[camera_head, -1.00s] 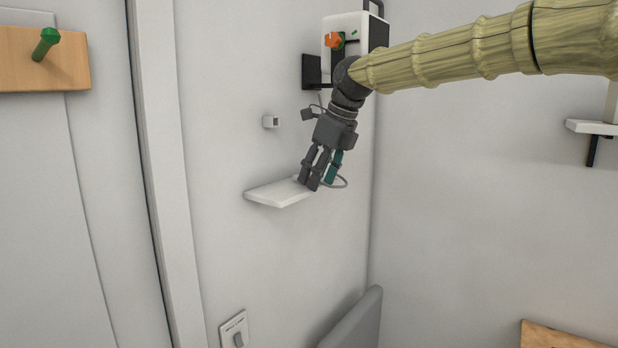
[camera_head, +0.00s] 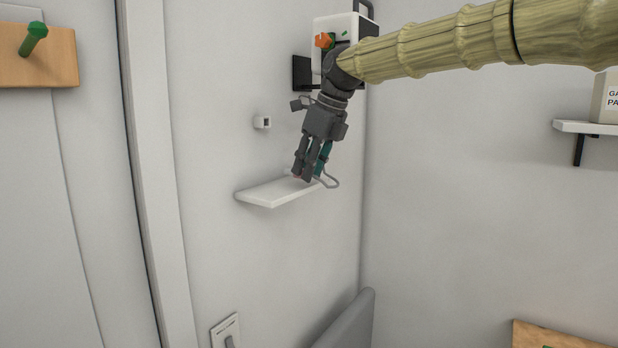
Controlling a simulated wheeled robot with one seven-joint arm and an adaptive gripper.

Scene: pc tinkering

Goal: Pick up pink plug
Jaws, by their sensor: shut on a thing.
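My gripper (camera_head: 303,177) points down at the right end of a small white wall shelf (camera_head: 268,196). Its dark fingers are close together and shut on the pink plug (camera_head: 297,178), of which only a tiny pink bit shows at the fingertips. The fingers hide the rest of the plug. A thin grey cable (camera_head: 336,181) loops out to the right of the fingertips. I cannot tell whether the plug still touches the shelf.
A small white wall fitting (camera_head: 262,122) is left of my gripper. A white and black device (camera_head: 338,28) hangs behind my arm. A switch (camera_head: 227,332) is low on the wall. A second shelf (camera_head: 580,127) with a box (camera_head: 606,98) is at right.

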